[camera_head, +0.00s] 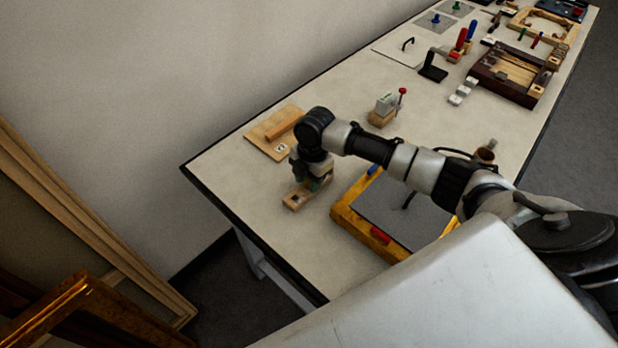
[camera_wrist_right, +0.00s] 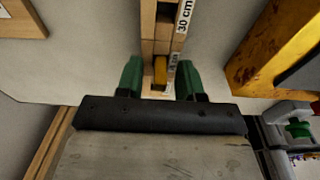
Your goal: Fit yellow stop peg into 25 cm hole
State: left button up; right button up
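The yellow stop peg (camera_wrist_right: 160,70) shows in the right wrist view, at a slot of a narrow wooden rail (camera_wrist_right: 148,45). I cannot tell how deep it sits. A "30 cm" label is readable farther up the rail; the label beside the peg is partly hidden. My right gripper (camera_wrist_right: 160,80) is open, its green fingers on either side of the peg, with gaps between. In the head view my right gripper (camera_head: 314,178) points down over the end of the wooden rail (camera_head: 294,201) on the table; the peg is not distinguishable there. My left gripper is not in view.
A gilt frame with a grey panel (camera_head: 345,217) lies right of the rail. A wooden board (camera_head: 262,143) lies behind it. A small block with a red-knobbed device (camera_head: 382,116) stands farther back. The table's left edge (camera_head: 250,236) is near, with bare tabletop between.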

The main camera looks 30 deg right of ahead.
jog(key=shift+r, duration=0.1)
notch_tip(320, 180, up, 12)
jog(key=d+b, duration=0.1)
jog(key=shift+w+d, duration=0.15)
jog(key=shift+w, duration=0.1)
dwell(0.5)
